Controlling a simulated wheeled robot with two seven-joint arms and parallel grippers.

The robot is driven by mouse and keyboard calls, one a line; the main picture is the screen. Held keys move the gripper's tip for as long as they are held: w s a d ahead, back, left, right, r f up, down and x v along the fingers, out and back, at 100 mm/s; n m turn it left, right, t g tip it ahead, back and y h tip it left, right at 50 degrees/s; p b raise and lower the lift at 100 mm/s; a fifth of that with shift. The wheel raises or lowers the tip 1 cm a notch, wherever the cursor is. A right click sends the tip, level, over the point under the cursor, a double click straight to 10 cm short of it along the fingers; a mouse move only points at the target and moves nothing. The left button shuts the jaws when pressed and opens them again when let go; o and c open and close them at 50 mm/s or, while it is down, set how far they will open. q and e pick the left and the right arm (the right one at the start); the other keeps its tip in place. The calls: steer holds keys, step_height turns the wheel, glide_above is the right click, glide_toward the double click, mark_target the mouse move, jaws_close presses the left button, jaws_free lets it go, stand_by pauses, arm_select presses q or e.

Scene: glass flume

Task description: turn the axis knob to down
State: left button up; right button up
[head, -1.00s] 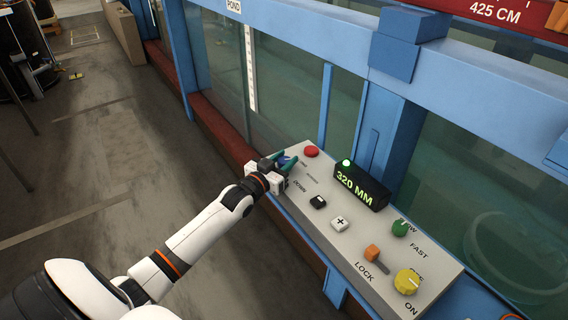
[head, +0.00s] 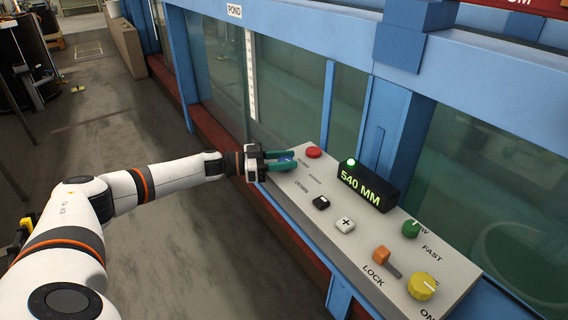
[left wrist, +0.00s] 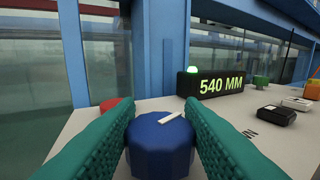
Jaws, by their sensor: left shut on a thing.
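The axis knob is a blue faceted knob (left wrist: 160,150) with a white pointer line, at the far left end of the grey panel. In the left wrist view its line slants toward the upper right. In the head view the knob (head: 286,162) shows only partly between the fingers. My left gripper (head: 288,160) is shut on it, one green finger on each side, coming in from the left. The word DOWN is printed on the panel, to the near right of the knob; the other labels there are too small to read. My right gripper is out of view.
A red button (head: 314,152) sits close behind the knob. Along the panel (head: 325,222) are a black switch (head: 321,202), a white plus button (head: 345,225), an orange lever (head: 381,255), a green knob (head: 411,229) and a yellow knob (head: 422,286). The display (head: 362,185) reads 540 MM, its green lamp lit.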

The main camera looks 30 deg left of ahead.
arm_select(q)
steer(key=m+g+h+b, duration=0.2)
steer(key=g, duration=0.1)
steer(key=shift+w+d+f+m+g+b, duration=0.1)
steer(key=shift+f+m+g+b, duration=0.1)
steer(key=shift+m+g+b, duration=0.15)
steer(key=shift+r+m+g+h+b, duration=0.15)
steer(key=shift+m+g+h+b, duration=0.5)
steer(key=shift+g+b, duration=0.1)
steer(key=o, duration=0.6)
steer(key=shift+d, duration=0.1)
steer(key=o, duration=0.4)
steer(key=shift+w+d, duration=0.1)
steer(key=shift+d, duration=0.05)
steer(key=b+v, duration=0.3)
steer(key=v, duration=0.9)
